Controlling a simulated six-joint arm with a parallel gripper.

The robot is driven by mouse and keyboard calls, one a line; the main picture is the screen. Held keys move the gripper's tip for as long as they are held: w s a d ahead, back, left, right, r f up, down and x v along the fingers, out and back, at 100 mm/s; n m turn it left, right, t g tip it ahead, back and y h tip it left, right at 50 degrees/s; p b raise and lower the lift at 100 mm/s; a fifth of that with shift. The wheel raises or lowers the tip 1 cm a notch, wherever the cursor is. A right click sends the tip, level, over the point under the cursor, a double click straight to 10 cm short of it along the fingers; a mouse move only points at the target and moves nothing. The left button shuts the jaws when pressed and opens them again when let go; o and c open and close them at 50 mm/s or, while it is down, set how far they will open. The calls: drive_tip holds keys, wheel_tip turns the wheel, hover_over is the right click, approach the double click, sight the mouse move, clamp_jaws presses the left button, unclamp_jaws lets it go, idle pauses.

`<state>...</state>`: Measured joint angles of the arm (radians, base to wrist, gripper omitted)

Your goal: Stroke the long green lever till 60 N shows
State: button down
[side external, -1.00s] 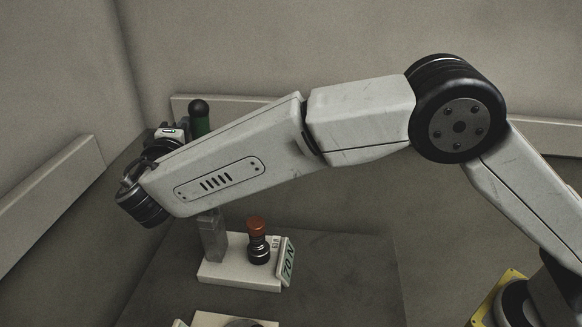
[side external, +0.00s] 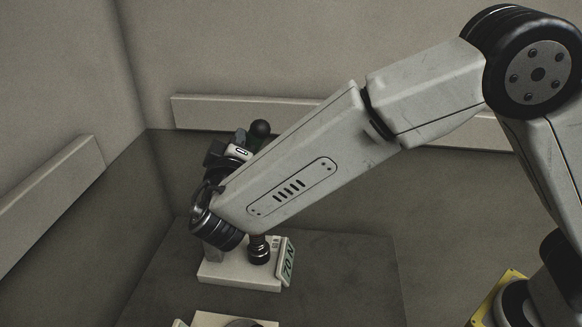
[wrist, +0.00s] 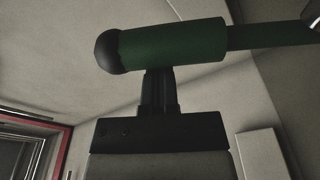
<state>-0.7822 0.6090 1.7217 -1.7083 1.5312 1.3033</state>
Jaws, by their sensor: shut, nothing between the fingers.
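The long green lever (wrist: 175,43) crosses the top of the wrist view. It ends in a black ball (wrist: 108,52), which also shows in the side external view (side external: 260,129) above my arm. My arm hides most of the lever there. My gripper (wrist: 159,78) is shut, with its fingertips right against or just beside the lever's grip; contact is unclear. The lever stands on a pale base (side external: 238,278). A tilted display (side external: 287,262) on that base reads 70 N.
A dark knob stem (side external: 259,251) stands on the base beside the display; my arm covers its top. Another pale fixture (side external: 225,319) is cut off at the bottom edge. Bare grey tabletop (side external: 345,275) lies to the right. Walls close off the back and left.

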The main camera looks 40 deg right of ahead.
drive_tip(key=s+d+f+m, duration=0.3)
drive_tip(key=s+d+f, duration=0.1)
drive_tip(key=f, duration=0.4)
drive_tip(key=s+d+f+m+h, duration=0.1)
drive_tip(key=s+d+f+m, duration=0.1)
drive_tip(key=s+d+f, duration=0.3)
drive_tip(key=shift+f+m, duration=0.4)
drive_tip(key=shift+f, duration=1.4)
drive_tip(key=shift+r, duration=0.15)
drive_tip(key=s+a+r, duration=0.2)
drive_tip(key=s+a, duration=0.4)
drive_tip(key=shift+s+a+r, duration=0.15)
drive_tip(key=shift+s+a, duration=0.1)
